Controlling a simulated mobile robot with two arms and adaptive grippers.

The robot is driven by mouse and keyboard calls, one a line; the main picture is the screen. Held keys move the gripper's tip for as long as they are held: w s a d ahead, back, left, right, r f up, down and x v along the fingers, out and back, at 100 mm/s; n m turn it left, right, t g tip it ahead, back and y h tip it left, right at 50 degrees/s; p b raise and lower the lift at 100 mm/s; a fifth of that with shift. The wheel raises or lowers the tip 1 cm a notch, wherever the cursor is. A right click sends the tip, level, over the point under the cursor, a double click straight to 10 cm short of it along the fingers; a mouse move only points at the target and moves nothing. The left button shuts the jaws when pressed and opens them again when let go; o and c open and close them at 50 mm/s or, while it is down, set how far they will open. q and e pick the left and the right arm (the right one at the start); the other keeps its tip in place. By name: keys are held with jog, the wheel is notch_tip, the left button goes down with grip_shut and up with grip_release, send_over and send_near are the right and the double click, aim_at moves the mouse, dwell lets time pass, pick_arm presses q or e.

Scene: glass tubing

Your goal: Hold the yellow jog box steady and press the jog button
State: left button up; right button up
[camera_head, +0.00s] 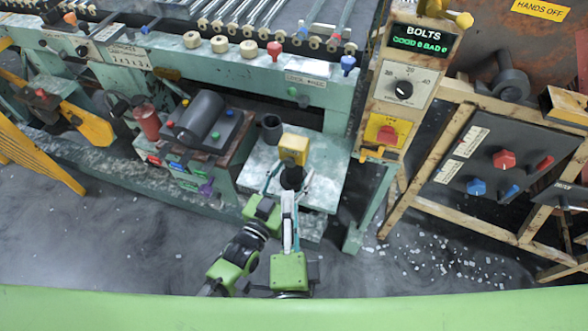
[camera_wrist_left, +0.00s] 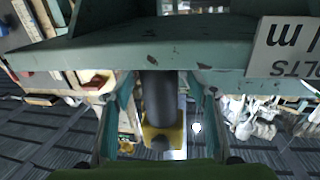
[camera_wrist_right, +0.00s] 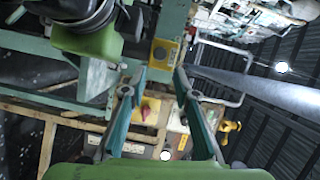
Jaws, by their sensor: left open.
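The yellow jog box (camera_head: 293,147) stands on a pale shelf (camera_head: 325,180). In the right wrist view the jog box (camera_wrist_right: 163,54) shows a round button on its face, beyond the fingertips. My left gripper (camera_head: 288,174) is open just in front of the box. In the left wrist view a dark cylindrical part (camera_wrist_left: 159,98) and the yellow box (camera_wrist_left: 164,135) appear between its spread fingers; contact cannot be told. My right gripper (camera_head: 290,196) is open, with its fingers pointing toward the box from the near side. The arms overlap closely, and the fingertips are partly hidden.
A dark cup (camera_head: 271,128) stands on the shelf beside the box. A yellow panel with a red knob (camera_head: 387,134) is on the post at right. A machine with a dark cylinder (camera_head: 200,115) is at left. Floor is free at left.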

pick_arm(q)
jog(key=shift+w+d, duration=0.2)
jog(key=shift+w, duration=0.2)
jog(key=shift+c, duration=0.3)
jog(key=c, duration=1.3)
jog(key=shift+c, duration=0.6)
pick_arm(e)
grip_shut()
